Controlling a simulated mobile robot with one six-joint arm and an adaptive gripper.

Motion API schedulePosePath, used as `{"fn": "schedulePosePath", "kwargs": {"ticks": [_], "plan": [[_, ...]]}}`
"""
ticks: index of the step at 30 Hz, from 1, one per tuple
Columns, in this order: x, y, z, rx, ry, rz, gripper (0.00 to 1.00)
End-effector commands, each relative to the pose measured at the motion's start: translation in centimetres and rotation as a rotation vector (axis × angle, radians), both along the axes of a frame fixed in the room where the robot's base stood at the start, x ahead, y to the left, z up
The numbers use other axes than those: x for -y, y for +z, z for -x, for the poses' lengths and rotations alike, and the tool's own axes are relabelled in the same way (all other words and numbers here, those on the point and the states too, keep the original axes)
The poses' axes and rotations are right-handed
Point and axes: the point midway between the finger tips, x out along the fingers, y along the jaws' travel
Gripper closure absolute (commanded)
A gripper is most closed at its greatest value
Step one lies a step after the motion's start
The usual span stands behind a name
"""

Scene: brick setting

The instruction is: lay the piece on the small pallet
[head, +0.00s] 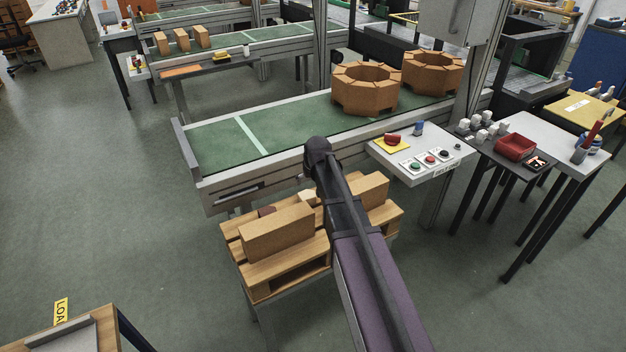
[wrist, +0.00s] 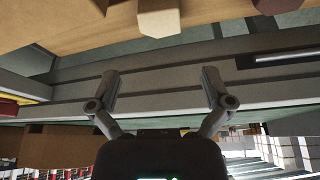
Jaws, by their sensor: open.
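The small wooden pallet (head: 285,282) stands in front of the conveyor in the head view, with a large tan brick (head: 276,234) on its left part and another tan brick (head: 370,190) on its right. A small cream piece (head: 309,196) and a dark red piece (head: 266,211) show between and behind them. In the wrist view the cream piece (wrist: 158,18) and the dark red piece (wrist: 277,5) are at the top edge, on or by the wood. My gripper (wrist: 160,76) is open with nothing between its fingers; my arm hides it in the head view.
The green conveyor (head: 215,145) runs behind the pallet, carrying two octagonal brick rings (head: 365,90). A control table (head: 440,170) with buttons and a red piece on a yellow pad (head: 393,143) stands to the right. Open floor lies left of the pallet.

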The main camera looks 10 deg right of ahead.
Motion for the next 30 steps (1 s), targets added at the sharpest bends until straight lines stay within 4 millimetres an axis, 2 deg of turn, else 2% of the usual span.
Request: {"fn": "schedulePosePath", "kwargs": {"ticks": [9,11,14,17,24,27,30], "plan": [[0.0,0.0,0.3,-0.003,-0.001,0.000,0.00],[0.0,-0.1,0.9,-0.010,-0.002,0.000,0.00],[0.0,-0.3,2.8,-0.037,-0.007,0.000,0.00],[-0.1,-0.5,6.1,-0.083,-0.017,0.001,0.00],[-0.2,-1.2,16.9,-0.244,-0.052,0.005,0.00],[-0.1,-1.3,21.0,-0.307,-0.068,0.010,0.00],[-0.1,-1.4,23.8,-0.355,-0.080,0.014,0.00]]}}
